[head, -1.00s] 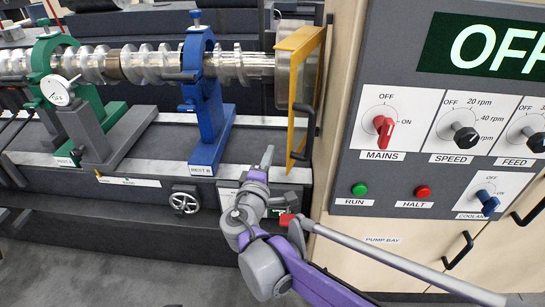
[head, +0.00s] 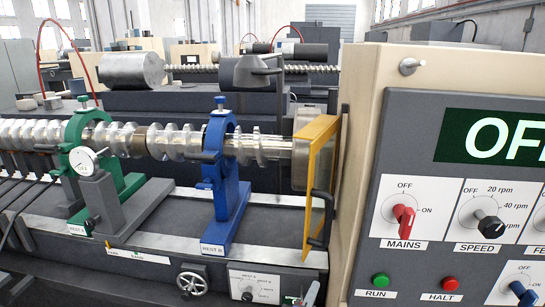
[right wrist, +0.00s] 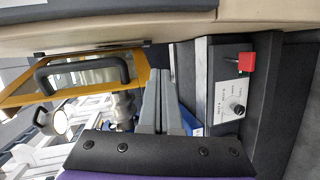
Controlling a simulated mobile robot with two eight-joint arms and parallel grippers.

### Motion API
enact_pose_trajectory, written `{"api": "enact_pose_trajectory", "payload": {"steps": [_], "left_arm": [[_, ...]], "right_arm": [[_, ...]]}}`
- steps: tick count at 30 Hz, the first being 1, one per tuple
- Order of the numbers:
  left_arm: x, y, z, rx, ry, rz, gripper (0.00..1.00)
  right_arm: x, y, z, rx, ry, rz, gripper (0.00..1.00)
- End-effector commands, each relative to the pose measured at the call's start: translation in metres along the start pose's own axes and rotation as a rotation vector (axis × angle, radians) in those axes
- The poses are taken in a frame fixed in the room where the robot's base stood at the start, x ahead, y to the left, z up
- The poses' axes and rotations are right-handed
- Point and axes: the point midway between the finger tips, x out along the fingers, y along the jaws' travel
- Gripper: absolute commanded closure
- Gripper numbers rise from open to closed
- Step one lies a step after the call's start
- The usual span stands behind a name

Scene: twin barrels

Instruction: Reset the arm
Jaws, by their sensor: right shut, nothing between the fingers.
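My right gripper (right wrist: 158,88) shows in the right wrist view with its two grey fingers together and nothing between them. In the wrist view the guard's frame (right wrist: 142,78) and dark handle lie left of the fingers. My left gripper is in neither view now.
A control cabinet (head: 365,150) stands at the right, its display reading OFF. A handwheel (head: 192,283) is on the bed front. A red block (right wrist: 246,61) sits near the panel dial.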

Motion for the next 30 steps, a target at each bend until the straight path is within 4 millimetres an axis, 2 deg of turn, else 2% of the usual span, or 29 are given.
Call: {"api": "enact_pose_trajectory", "payload": {"steps": [1,3,6,10,13,18,22,30], "left_arm": [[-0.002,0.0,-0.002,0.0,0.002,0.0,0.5],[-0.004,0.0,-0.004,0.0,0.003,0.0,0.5],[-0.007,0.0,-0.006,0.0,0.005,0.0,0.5],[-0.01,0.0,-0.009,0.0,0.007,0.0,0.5],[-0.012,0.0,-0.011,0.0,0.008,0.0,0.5],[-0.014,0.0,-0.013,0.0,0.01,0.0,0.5],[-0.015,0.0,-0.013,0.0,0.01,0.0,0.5],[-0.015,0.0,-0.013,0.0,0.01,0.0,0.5]], "right_arm": [[0.005,-0.011,0.035,0.06,-0.062,-0.08,1.0],[0.004,-0.034,0.076,0.165,-0.14,-0.208,1.0],[-0.008,-0.068,0.124,0.332,-0.239,-0.379,1.0],[-0.036,-0.108,0.163,0.578,-0.339,-0.574,1.0],[-0.058,-0.132,0.177,0.764,-0.389,-0.692,1.0],[-0.083,-0.152,0.179,0.993,-0.422,-0.812,1.0],[-0.09,-0.156,0.177,1.069,-0.425,-0.847,1.0],[-0.091,-0.157,0.176,1.078,-0.424,-0.853,1.0]]}}
